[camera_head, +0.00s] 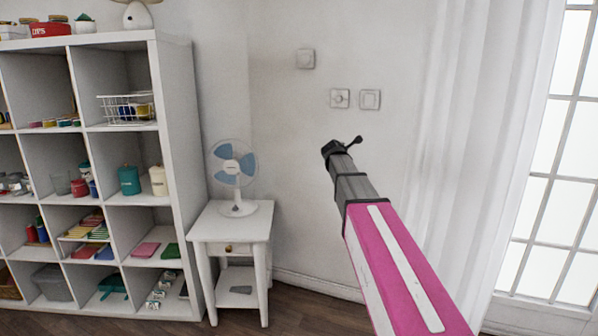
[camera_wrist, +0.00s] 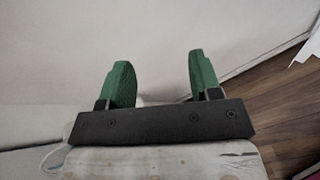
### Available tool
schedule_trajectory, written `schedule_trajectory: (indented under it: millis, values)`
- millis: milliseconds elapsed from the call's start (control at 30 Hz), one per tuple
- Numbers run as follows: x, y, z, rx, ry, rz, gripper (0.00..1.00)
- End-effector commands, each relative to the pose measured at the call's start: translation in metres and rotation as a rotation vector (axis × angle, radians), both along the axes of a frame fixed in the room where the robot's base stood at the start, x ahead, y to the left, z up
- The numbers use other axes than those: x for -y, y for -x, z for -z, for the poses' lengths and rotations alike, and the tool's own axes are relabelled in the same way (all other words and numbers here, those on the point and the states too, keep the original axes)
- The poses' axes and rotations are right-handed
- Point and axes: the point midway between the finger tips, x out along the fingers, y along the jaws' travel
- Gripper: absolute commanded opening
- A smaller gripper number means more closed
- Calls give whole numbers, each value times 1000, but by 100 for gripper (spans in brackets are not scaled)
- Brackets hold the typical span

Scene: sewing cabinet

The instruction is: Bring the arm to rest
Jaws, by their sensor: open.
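My arm (camera_head: 395,265), with a pink and white segment and a grey extension, reaches up from the bottom right in the head view. Its dark end (camera_head: 342,148) appears in front of the pale wall, below the wall switches. I cannot make out the fingers there. In the wrist view my gripper (camera_wrist: 161,80) has its two green fingers spread apart with nothing between them. A pale wall lies behind the fingers. A worn whitish surface (camera_wrist: 165,163) shows below the dark gripper bar; I cannot tell what it is.
A white side table (camera_head: 230,222) with a fan (camera_head: 235,170) stands left of my arm. A filled white shelf (camera_head: 180,130) stands further left. A white curtain (camera_head: 465,130) and a paned window (camera_head: 560,160) are on the right. Wooden floor (camera_wrist: 265,110) shows in the wrist view.

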Motion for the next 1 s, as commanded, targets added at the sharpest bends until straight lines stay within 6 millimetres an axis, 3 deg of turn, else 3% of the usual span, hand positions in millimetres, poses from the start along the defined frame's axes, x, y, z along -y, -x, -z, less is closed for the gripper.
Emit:
schedule_trajectory:
  millis: [33, 200, 367, 500, 700, 800, 900, 1000]
  values:
    - [5, 22, 33, -20, -103, 54, 58]
    - [14, 80, 127, -72, -472, 289, 58]
    - [17, 146, 208, -120, -785, 571, 58]
    - [17, 210, 270, -152, -1019, 862, 58]
    - [9, 307, 337, -171, -1260, 1327, 58]
    - [4, 346, 358, -166, -1327, 1538, 58]
    - [-1, 375, 372, -156, -1362, 1699, 58]
    - [-3, 391, 379, -147, -1376, 1797, 58]
